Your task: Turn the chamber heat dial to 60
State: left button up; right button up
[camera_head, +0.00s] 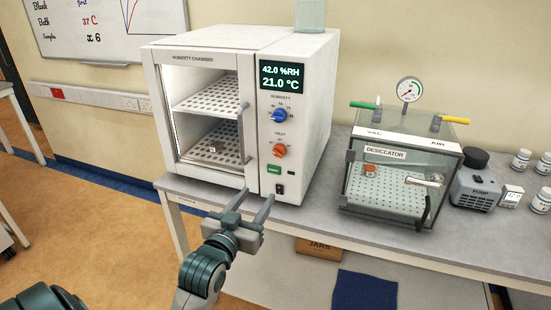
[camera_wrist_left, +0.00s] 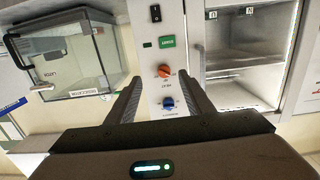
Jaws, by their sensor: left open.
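The humidity chamber (camera_head: 318,110) stands on the bench. Its front panel carries the orange heat dial (camera_head: 279,150), below the blue humidity dial (camera_head: 278,116). The heat dial's exact setting is too small to read. The display (camera_head: 282,77) reads 42.0 %RH and 21.0 °C. My left gripper (camera_head: 257,194) is open and empty, low in front of the chamber, below and apart from the heat dial. The left wrist view is upside down; there the heat dial (camera_wrist_left: 164,71) shows between the two open fingers, with the humidity dial (camera_wrist_left: 168,103) below it. My right gripper is not in view.
A green button (camera_head: 273,169) and a black switch (camera_head: 280,189) sit below the heat dial. The chamber's door handle (camera_head: 242,133) stands out left of the panel. A desiccator (camera_head: 388,153), a pump (camera_head: 476,190) and several bottles stand to the right on the bench.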

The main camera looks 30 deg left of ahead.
pick_arm(q)
jog(key=r, duration=0.1)
jog(key=s+r, duration=0.1)
jog(key=r, duration=0.1)
jog(key=shift+s+r, duration=0.15)
jog(key=p, duration=0.5)
send_near(277, 154)
jog(key=x, duration=0.8)
jog(key=shift+a, duration=0.1)
jog(key=shift+w+a, duration=0.1)
jog(key=shift+w, duration=0.4)
